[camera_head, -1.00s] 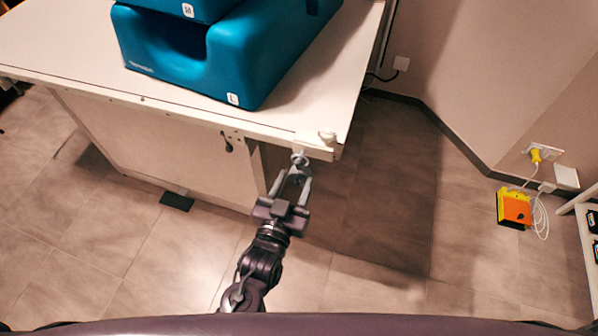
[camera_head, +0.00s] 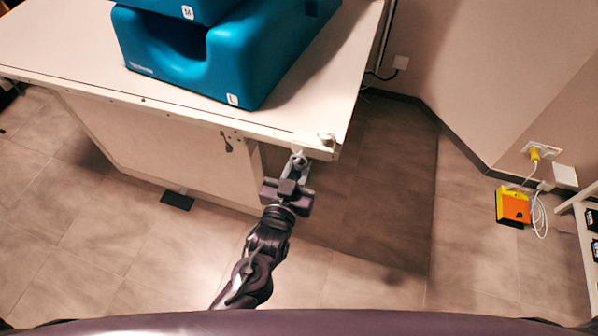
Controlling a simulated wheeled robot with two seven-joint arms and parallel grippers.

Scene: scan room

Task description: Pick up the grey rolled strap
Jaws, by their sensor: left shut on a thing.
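The grey rolled strap (camera_head: 299,157) is a small, roundish grey bundle at the front edge of the white table, near its right corner. My left gripper (camera_head: 297,163) reaches up to it from below in the picture and is shut on it. The fingers hide part of the strap. I cannot tell whether it still touches the table. My right gripper is not in view.
The floor right of the table is clear.

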